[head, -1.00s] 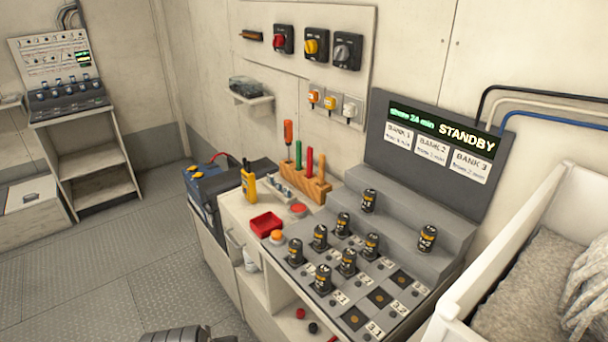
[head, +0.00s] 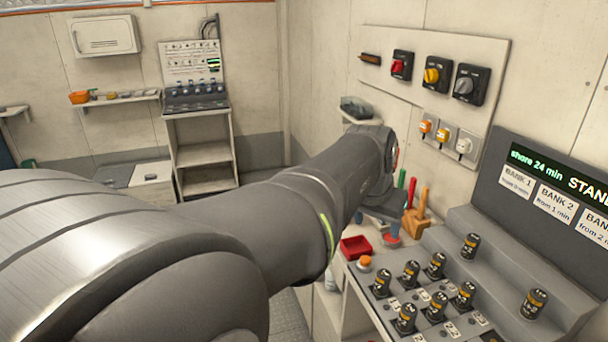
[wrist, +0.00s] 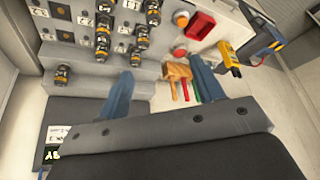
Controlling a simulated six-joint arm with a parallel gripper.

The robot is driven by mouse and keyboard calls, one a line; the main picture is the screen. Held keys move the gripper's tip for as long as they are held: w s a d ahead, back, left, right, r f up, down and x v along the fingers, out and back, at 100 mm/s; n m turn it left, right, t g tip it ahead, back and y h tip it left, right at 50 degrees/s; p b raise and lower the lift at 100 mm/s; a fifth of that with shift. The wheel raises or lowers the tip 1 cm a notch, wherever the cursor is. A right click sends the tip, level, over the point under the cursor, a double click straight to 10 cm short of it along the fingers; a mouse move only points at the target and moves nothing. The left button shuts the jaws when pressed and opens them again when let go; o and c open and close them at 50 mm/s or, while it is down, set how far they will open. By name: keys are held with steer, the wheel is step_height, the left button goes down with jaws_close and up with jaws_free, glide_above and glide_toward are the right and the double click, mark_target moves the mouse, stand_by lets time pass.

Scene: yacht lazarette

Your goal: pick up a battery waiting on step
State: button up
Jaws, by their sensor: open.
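Two dark batteries with orange bands stand upright on the grey step (head: 500,275): one battery (head: 470,247) towards the left and one battery (head: 533,303) towards the right. In the wrist view, the right-hand battery shows upside down (wrist: 62,77); I cannot make out the other, perhaps behind a finger. Several like batteries stand in the numbered board (head: 437,307) in front of the step. My gripper (wrist: 162,72) is open and empty, its blue fingers apart. In the head view, my gripper (head: 378,222) is left of the step, near the tool rack, partly hidden by my arm.
A wooden rack (head: 416,222) with coloured handles, a red tray (head: 356,246) and an orange button (head: 365,263) sit left of the board. A display panel (head: 550,190) rises behind the step. A yellow handheld device (wrist: 228,55) shows in the wrist view.

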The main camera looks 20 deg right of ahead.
steer(key=w+d+m+g, duration=0.1)
steer(key=w+d+m, duration=0.15)
steer(key=d, duration=1.25)
steer(key=m+g, duration=0.1)
steer(key=m, duration=0.2)
glide_toward(473, 238)
steer(key=shift+n, duration=0.25)
steer(key=x, duration=0.8)
steer(key=shift+f, duration=0.1)
steer(key=shift+d+x, duration=0.2)
steer(key=shift+x, duration=2.55)
steer(key=shift+w, duration=0.1)
steer(key=c, duration=1.2)
